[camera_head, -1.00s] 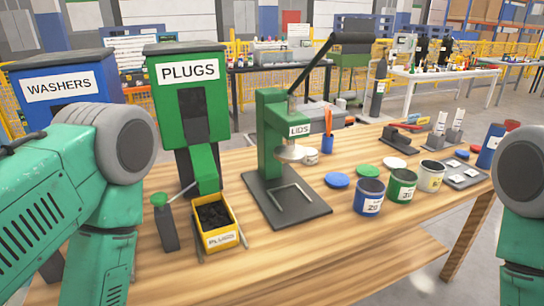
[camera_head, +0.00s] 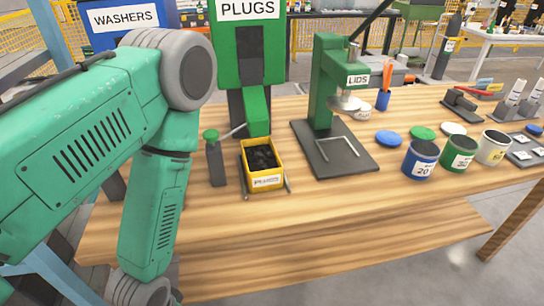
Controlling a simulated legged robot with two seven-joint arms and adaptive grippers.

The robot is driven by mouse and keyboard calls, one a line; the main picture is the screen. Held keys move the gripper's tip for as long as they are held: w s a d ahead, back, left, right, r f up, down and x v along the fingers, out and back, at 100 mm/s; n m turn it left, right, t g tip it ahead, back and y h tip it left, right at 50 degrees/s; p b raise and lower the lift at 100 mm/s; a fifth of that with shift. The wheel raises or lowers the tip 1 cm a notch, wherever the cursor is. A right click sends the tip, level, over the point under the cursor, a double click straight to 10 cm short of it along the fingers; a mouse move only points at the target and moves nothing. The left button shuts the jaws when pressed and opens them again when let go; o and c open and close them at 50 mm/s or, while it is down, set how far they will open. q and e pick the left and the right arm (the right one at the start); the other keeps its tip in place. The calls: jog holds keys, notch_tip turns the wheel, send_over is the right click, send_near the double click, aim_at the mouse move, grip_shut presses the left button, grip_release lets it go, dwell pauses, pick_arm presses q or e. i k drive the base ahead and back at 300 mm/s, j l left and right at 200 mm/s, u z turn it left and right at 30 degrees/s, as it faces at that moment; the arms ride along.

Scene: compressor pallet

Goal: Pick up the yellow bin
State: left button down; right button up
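The yellow bin (camera_head: 263,181) sits upright on the wooden table, below the chute of the green PLUGS dispenser (camera_head: 250,52). It is full of dark plugs (camera_head: 262,158) and has a white label on its front. A thin metal rail runs along each side of it. My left arm comes down at the left of the picture, apart from the bin. Its gripper is below the bottom edge, out of view. My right arm and gripper are not in view.
A green-handled lever on a dark post (camera_head: 214,160) stands close left of the bin. The green LIDS press (camera_head: 333,100) stands to the right. Blue (camera_head: 420,160), green (camera_head: 459,154) and white (camera_head: 493,148) cans stand farther right. The wooden table (camera_head: 330,205) is clear in front of the bin.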

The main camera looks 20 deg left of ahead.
aim_at(264, 168)
jog(key=i+l+u, duration=0.1)
jog(key=l+u, duration=0.2)
jog(key=u, duration=0.15)
jog(key=i+l+u, duration=0.1)
jog(key=l+u, duration=0.2)
jog(key=u, duration=0.2)
